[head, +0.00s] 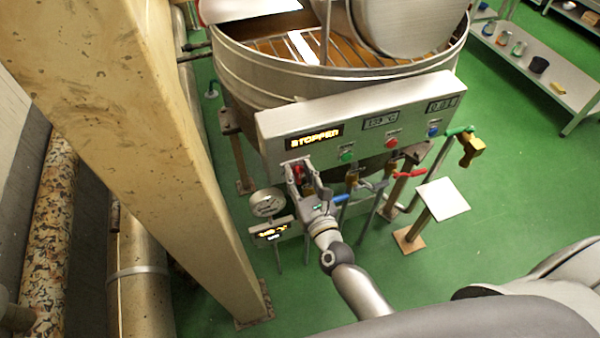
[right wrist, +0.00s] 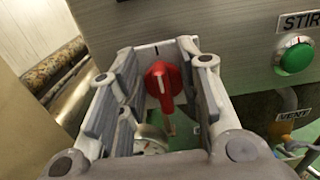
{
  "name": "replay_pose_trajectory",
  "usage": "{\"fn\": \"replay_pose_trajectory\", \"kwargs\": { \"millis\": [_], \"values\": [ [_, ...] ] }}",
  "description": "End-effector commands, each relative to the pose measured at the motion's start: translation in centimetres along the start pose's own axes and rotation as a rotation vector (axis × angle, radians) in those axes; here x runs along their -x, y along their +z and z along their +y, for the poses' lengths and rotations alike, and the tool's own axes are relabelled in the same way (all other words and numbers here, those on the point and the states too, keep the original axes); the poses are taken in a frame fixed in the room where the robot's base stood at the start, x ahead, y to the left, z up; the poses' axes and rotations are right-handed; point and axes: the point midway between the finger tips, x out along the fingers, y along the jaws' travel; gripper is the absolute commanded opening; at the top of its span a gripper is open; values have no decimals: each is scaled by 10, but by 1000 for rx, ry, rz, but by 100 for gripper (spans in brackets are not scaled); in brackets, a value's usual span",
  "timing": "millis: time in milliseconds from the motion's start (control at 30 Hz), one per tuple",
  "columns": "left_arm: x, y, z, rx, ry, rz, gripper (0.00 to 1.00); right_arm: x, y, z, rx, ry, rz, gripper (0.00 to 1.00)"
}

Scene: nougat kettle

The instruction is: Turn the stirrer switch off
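The red rotary switch (head: 298,171) sits at the panel's lower left. In the right wrist view, the red switch (right wrist: 162,84) stands on a light plate with a dark tick above it; I see no label for it. My right gripper (head: 304,176) is open at the switch. In the right wrist view, its fingers (right wrist: 163,95) stand on either side of the switch, with gaps on both sides. My left gripper is not in view.
A green button (right wrist: 295,56) under a partly cut "STIR" label is right of the switch. Valves with blue (head: 341,198) and red (head: 410,173) handles hang below the panel. A gauge (head: 267,203) is at lower left. A thick beige post (head: 150,130) stands left.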

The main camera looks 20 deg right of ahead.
Motion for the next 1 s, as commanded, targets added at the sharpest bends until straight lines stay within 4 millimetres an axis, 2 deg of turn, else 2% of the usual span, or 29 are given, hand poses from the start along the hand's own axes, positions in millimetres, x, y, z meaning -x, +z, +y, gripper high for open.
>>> {"fn": "replay_pose_trajectory", "kwargs": {
  "millis": [233,500,767,1000],
  "values": [
    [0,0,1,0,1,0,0,-1,0,0,0,0,0,33],
    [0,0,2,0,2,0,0,0,0,0,1,0,0,0],
    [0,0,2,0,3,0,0,0,0,0,8,0,0,0],
    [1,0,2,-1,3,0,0,0,0,2,84,-1,0,0]
  ]
}}
